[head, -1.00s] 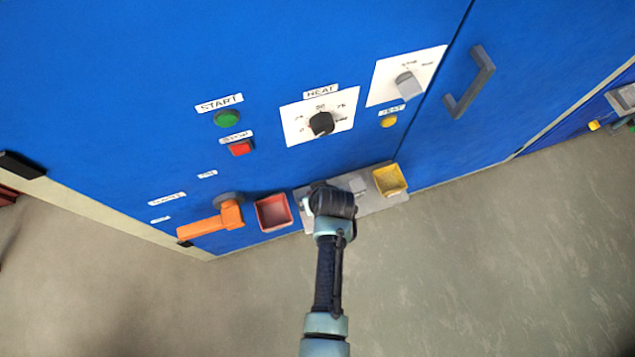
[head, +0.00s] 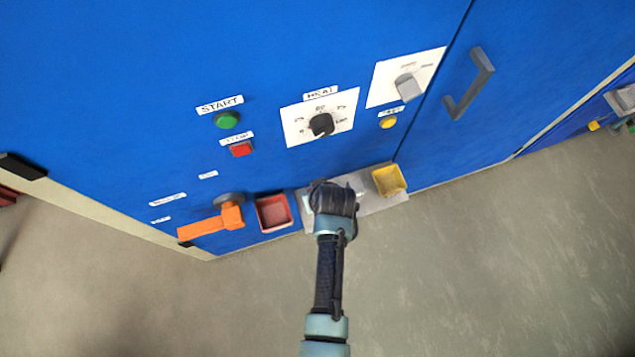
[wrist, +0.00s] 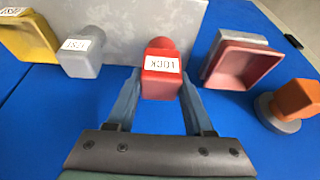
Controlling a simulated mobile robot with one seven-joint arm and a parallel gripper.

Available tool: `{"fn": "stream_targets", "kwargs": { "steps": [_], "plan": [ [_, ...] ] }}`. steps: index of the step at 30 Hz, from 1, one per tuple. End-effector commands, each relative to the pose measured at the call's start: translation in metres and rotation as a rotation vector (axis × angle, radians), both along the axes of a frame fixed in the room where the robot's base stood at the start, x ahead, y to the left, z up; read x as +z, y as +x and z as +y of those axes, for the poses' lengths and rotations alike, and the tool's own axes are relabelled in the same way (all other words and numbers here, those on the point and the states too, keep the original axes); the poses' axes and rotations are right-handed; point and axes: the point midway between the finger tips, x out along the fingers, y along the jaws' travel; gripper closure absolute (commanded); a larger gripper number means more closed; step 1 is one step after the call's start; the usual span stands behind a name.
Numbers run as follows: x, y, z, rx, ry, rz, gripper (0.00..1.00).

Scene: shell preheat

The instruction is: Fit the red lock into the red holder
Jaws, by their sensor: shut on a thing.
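The red lock (wrist: 161,79), with a white label reading LOCK, is between the fingers of my gripper (wrist: 160,95) in the wrist view. The gripper is shut on it, in front of the grey plate (wrist: 122,25). The red holder (wrist: 236,62) is an open, empty box to the right of the gripper in the wrist view. In the head view the red holder (head: 273,213) sits left of my gripper (head: 326,188), low on the blue cabinet. My wrist hides the lock in the head view.
A yellow holder (head: 389,180) and a grey labelled block (wrist: 82,52) are on the other side of the lock. An orange handle (head: 212,224) sticks out beyond the red holder. A dial (head: 321,124) and buttons are above. Open floor lies in front of the cabinet.

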Motion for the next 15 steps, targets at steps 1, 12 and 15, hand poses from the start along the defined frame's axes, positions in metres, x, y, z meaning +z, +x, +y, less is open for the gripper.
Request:
{"fn": "stream_targets", "kwargs": {
  "steps": [1,12,15],
  "plan": [
    [0.012,0.000,0.000,0.000,-0.001,-0.004,1.00],
    [0.075,0.001,0.004,0.014,0.000,-0.004,1.00],
    [0.082,0.000,0.023,0.076,0.002,-0.006,1.00]
  ]
}}
